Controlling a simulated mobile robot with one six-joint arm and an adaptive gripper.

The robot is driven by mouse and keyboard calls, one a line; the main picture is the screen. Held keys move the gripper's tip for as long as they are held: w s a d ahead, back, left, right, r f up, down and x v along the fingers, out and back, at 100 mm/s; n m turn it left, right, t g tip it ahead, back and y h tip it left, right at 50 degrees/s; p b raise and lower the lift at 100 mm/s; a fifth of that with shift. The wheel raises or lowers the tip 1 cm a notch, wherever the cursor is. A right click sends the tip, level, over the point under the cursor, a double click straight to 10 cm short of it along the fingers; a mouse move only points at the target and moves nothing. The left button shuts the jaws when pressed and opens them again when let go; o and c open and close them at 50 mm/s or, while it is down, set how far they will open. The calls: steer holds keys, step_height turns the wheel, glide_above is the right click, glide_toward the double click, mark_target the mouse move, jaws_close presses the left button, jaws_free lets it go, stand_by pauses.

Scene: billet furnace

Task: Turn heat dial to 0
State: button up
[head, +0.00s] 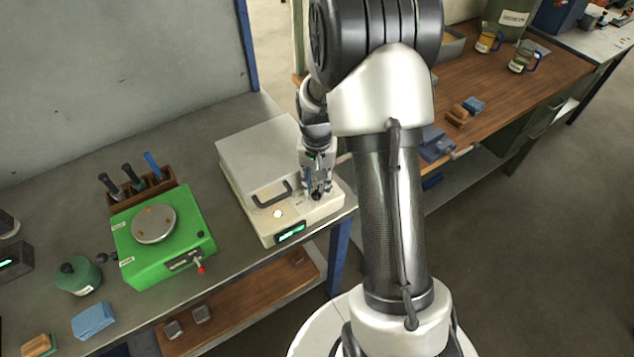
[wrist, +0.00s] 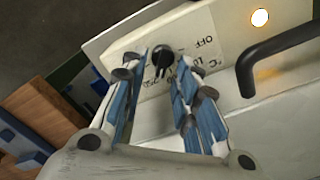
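The billet furnace is a cream-white box (head: 262,155) on the grey bench, with a black handle (head: 271,196) and a lit green display (head: 290,233) on its front. The black heat dial (wrist: 163,56) sits on its panel beside printed marks, including OFF, upside down in the wrist view. In the head view the dial (head: 316,195) shows small below my gripper (head: 319,186). In the wrist view my gripper (wrist: 157,72) is open, with its blue-padded fingers on either side of the dial. I cannot tell whether they touch it. The dial's exact setting is unclear.
A green device with a round metal plate (head: 153,223) stands left of the furnace, with a tool rack (head: 140,187) behind it. A green canister (head: 78,275) and blue block (head: 93,320) are further left. A wooden bench (head: 545,75) is at right.

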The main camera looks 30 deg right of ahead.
jaws_close()
steer(key=shift+n, duration=0.3)
stand_by(0.4)
steer(key=n, duration=0.3)
steer(key=n+p, duration=0.1)
steer(key=n, duration=0.1)
steer(key=shift+w+a+r, duration=0.1)
steer(key=shift+w+a, duration=0.05)
steer(key=shift+a, duration=0.15)
steer(key=n, duration=0.5)
steer(key=shift+a+n, duration=0.35)
steer(key=shift+n, duration=0.05)
steer(key=n, duration=0.4)
steer(key=n+p, duration=0.1)
steer(key=n, duration=0.1)
steer(key=shift+s+a, duration=0.25)
steer(key=shift+a, duration=0.05)
steer(key=n, duration=0.6)
steer(key=shift+s+a, duration=0.1)
steer(key=shift+s, duration=0.2)
steer(key=shift+n, duration=0.4)
